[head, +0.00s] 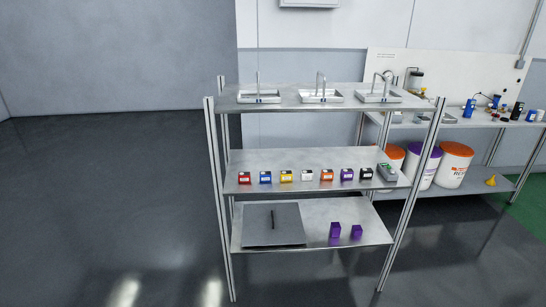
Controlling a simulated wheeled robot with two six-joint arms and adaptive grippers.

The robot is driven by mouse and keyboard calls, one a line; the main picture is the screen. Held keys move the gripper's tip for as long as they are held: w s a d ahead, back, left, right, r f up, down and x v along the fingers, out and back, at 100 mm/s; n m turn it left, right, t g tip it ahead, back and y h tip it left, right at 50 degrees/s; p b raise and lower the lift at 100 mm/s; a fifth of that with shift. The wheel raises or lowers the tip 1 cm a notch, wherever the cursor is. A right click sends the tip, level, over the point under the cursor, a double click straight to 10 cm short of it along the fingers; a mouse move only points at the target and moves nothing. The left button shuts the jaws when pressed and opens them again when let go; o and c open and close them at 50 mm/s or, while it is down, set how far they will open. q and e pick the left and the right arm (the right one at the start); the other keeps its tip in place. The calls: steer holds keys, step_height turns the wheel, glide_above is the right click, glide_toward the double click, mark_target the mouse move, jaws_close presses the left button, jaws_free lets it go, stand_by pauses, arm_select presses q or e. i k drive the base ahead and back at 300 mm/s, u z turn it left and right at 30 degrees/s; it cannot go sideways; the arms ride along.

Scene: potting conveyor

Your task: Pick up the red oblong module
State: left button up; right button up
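A small red block-shaped module (244,178) with a dark top and a pale label stands at the left end of a row on the middle shelf (300,161) of a metal rack. It is the only clearly red module in the row. It looks upright, and its full shape is too small to tell. Neither of my grippers is in the head view.
Blue (265,177), yellow (286,176), white (307,175), orange (327,175), purple and black modules share the row. Trays with taps (262,97) stand above. A grey panel (272,228) and two purple blocks lie below. Rack posts (217,190) flank the shelves. Floor left is clear.

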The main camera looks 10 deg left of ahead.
mark_target(243, 176)
steer(key=z, duration=0.2)
steer(key=i, duration=1.7)
steer(key=z, duration=0.1)
